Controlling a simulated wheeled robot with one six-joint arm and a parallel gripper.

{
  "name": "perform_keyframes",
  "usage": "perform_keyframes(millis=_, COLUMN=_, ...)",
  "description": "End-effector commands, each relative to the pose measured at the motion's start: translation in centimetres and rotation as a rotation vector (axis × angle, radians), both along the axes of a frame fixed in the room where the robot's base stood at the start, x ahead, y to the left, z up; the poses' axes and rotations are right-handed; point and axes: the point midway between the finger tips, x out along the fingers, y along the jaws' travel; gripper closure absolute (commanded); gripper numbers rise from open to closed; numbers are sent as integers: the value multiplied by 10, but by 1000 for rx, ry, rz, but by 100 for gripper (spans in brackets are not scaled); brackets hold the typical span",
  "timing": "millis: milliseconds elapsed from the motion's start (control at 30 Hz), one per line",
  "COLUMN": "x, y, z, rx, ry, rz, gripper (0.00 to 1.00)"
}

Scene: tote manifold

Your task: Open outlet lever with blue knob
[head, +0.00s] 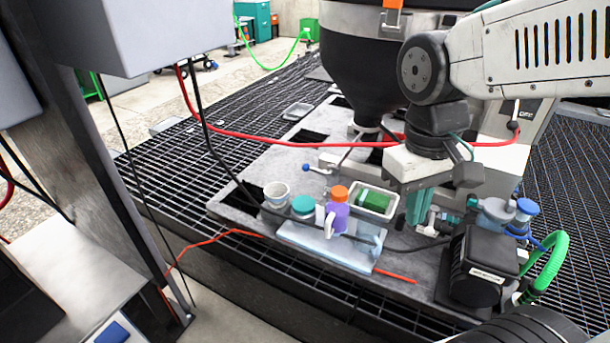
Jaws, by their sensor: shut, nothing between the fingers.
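A small blue knob (306,167) sits at the left end of a short metal lever, left of the pale manifold block (340,160) under the dark hopper. The lever's pivot is small and hard to make out. My gripper (416,217) comes in from the right and points down, with teal fingers that look closed and empty. It is well to the right of the blue knob and apart from it. My wrist and gripper body hide part of the manifold's right side.
A tray (322,247) at the front holds a purple bottle (337,215), cups and jars, beside a green-filled bin (374,201). A red hose (270,141) crosses behind the knob. A black motor box (482,265) and a green hose (552,262) stand at right.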

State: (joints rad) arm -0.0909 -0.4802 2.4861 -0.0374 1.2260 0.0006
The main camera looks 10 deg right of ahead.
Motion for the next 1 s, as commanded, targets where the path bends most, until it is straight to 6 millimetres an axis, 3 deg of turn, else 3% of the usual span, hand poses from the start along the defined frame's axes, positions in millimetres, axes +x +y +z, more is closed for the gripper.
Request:
perform_keyframes(millis=267, x=89, y=10, z=-27, rx=-123, ry=135, rz=252, gripper=100)
perform_keyframes(millis=467, x=161, y=22, z=-61, rx=-213, ry=213, rz=520, gripper=100)
perform_keyframes(millis=667, x=235, y=41, z=-111, rx=-300, ry=296, rz=840, gripper=100)
perform_keyframes(millis=1000, x=356, y=86, z=-221, rx=-447, ry=464, rz=1486, gripper=100)
